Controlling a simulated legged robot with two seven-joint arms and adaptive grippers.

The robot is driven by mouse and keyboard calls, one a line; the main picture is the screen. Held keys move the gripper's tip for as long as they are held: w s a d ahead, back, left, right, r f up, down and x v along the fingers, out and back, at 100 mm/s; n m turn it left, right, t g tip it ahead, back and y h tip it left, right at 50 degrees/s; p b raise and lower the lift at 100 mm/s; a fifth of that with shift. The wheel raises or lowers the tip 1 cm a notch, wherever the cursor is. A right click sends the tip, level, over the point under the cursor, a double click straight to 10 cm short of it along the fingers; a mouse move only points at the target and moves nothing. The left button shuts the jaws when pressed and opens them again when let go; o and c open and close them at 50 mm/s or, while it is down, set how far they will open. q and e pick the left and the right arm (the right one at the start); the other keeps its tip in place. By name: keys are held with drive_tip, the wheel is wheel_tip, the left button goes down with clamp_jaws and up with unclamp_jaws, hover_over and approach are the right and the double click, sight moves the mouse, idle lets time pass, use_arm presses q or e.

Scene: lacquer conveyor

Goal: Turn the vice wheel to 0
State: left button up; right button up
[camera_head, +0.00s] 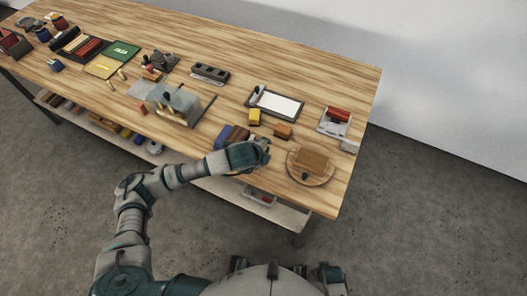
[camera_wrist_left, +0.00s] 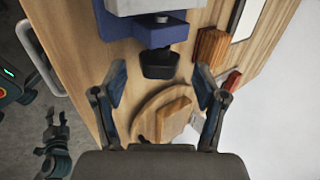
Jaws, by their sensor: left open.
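A vice with a grey top and a blue body (camera_wrist_left: 160,32) stands at the table's front edge. A dark, knob-like part (camera_wrist_left: 160,64) sticks out from it towards my gripper; I take it for the vice wheel, and no number can be read on it. My left gripper (camera_wrist_left: 160,80) is open, its two fingers apart on either side of this part and not visibly touching it. In the head view my left gripper (camera_head: 264,151) is at the front edge, where the hand and arm hide much of the vice.
A round wooden board (camera_head: 292,176) with a wooden block (camera_head: 311,161) lies right of my left gripper. An orange-brown block (camera_head: 283,131), a yellow block (camera_head: 254,116) and a framed white panel (camera_head: 277,103) lie behind. A grey fixture (camera_head: 174,103) stands to the left.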

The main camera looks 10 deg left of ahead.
use_arm(q)
drive_tip(key=v, duration=0.9)
drive_tip(key=shift+a, duration=0.45)
drive_tip(key=shift+d, duration=0.1)
